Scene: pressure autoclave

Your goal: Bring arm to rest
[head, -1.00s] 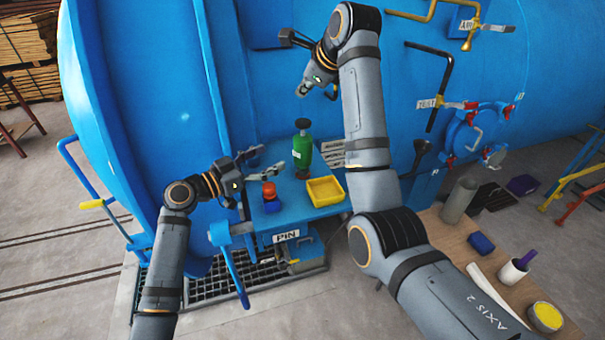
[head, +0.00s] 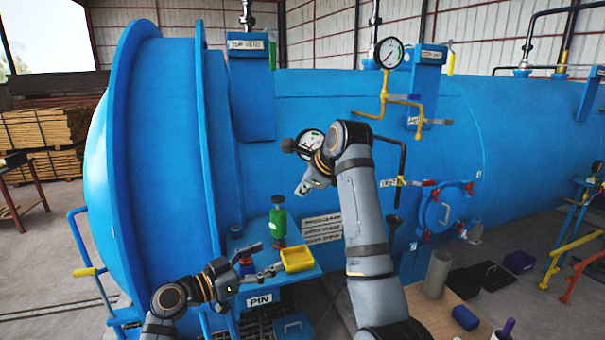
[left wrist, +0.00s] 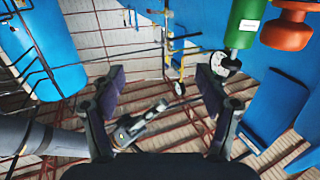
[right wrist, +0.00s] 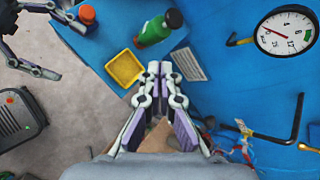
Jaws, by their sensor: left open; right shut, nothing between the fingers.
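My left gripper (head: 266,261) is open and empty beside the blue shelf of the autoclave (head: 150,170), near a small red-orange knob-topped object (head: 246,263) that it partly hides. Its spread fingers also show in the left wrist view (left wrist: 160,85). My right gripper (head: 303,188) is raised in front of the blue tank, above and right of the green bottle (head: 279,222). In the right wrist view its fingertips (right wrist: 160,68) are together with nothing between them.
A yellow tray (head: 298,259) sits on the shelf above the PIN label (head: 260,300). A gauge (head: 311,143) is close behind my right gripper. Pipes and a round hatch (head: 446,208) are to the right. A wooden table (head: 440,305) holds a grey cylinder (head: 438,273) and a blue box (head: 465,317).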

